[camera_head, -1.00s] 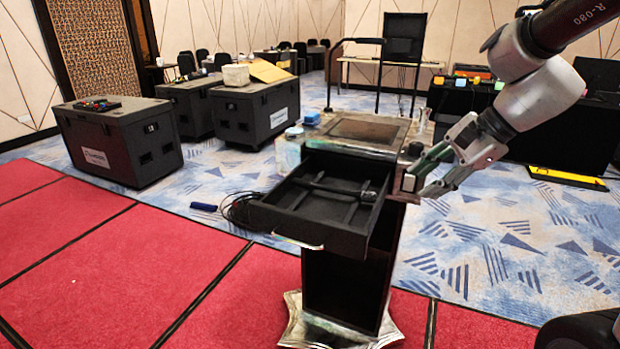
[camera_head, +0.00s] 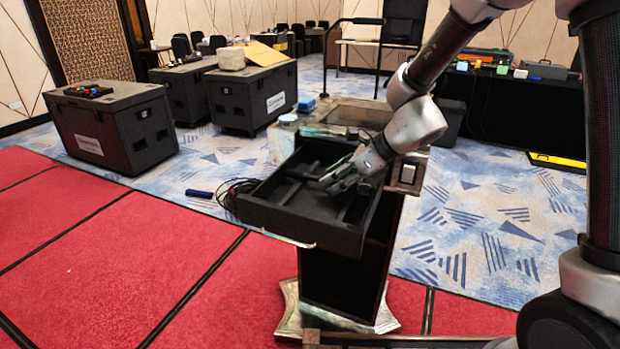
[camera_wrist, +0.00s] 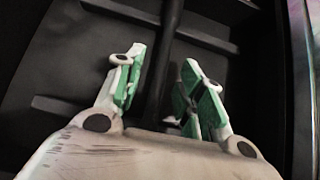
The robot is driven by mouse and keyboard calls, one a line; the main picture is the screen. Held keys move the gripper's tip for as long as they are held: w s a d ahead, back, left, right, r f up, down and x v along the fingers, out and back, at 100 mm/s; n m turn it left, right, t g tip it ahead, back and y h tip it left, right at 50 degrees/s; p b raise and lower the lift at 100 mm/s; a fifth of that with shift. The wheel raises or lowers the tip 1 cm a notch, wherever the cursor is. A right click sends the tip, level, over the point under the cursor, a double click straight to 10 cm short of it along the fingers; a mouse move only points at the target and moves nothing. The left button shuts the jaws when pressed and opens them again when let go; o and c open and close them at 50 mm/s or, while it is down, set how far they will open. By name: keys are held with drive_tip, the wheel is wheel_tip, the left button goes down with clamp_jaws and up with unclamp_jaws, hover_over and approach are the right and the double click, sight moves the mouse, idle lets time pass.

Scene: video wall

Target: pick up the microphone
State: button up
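The microphone looks like a dark rod (camera_wrist: 165,62) in the wrist view, running up the picture between my two fingers. It lies in the open black drawer (camera_head: 268,211) of the stand. In the head view its dark end (camera_head: 301,174) shows just left of my fingertips, and the rest is hidden or hard to tell from the drawer. My gripper (camera_head: 334,181) is over the drawer, pointing down and left into it. In the wrist view the green-padded fingers (camera_wrist: 163,80) are apart, one on each side of the rod. I cannot tell whether they touch it.
The drawer's walls surround my gripper closely. Black cases (camera_head: 110,135) stand at the left on the carpet. A dark-draped table (camera_head: 510,115) is at the back right. The red floor (camera_head: 120,250) in front is clear.

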clamp_jaws()
drive_tip(key=shift+r, duration=0.1)
idle(0.3)
